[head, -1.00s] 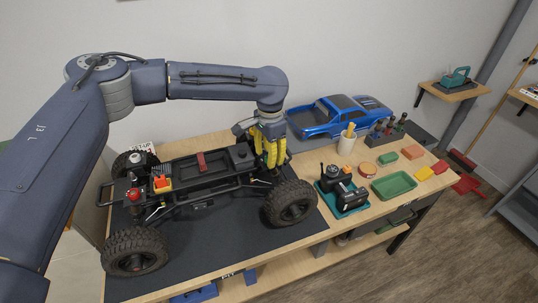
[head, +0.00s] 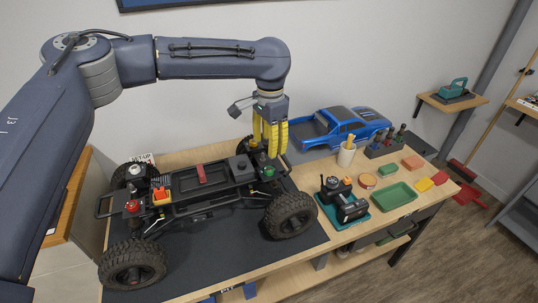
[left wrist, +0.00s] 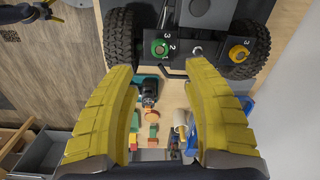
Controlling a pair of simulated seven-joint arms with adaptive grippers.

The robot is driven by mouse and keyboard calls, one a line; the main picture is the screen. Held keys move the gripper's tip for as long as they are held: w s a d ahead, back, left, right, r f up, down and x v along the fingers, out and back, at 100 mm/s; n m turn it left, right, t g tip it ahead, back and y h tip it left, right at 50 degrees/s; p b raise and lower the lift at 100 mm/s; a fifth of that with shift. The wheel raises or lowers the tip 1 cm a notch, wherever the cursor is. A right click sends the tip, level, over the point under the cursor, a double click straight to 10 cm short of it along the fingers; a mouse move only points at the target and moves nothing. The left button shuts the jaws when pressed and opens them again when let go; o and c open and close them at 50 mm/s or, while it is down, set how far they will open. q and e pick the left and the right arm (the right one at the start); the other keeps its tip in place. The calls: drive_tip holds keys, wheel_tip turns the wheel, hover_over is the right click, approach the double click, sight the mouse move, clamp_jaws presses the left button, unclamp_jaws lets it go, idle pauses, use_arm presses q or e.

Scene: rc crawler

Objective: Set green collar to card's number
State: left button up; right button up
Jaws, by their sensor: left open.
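The green collar (head: 267,172) sits on the near shock at the chassis's right end in the head view. In the left wrist view the green collar (left wrist: 160,48) shows from above, with white numbers 3, 2 and 1 around it. A yellow collar (left wrist: 238,54) sits across from it. My left gripper (head: 270,153) is open and empty, pointing down above the chassis's right end. Its yellow fingers (left wrist: 159,68) are apart in the left wrist view. My right gripper is out of view.
The crawler chassis (head: 205,190) stands on a dark mat (head: 225,255). A red collar (head: 132,206) is at its left end. A blue truck body (head: 342,126), a brush cup (head: 346,156), a teal tray with black tools (head: 350,218) and a green tray (head: 394,195) occupy the bench's right.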

use_arm(q)
drive_tip(key=shift+r, duration=1.4)
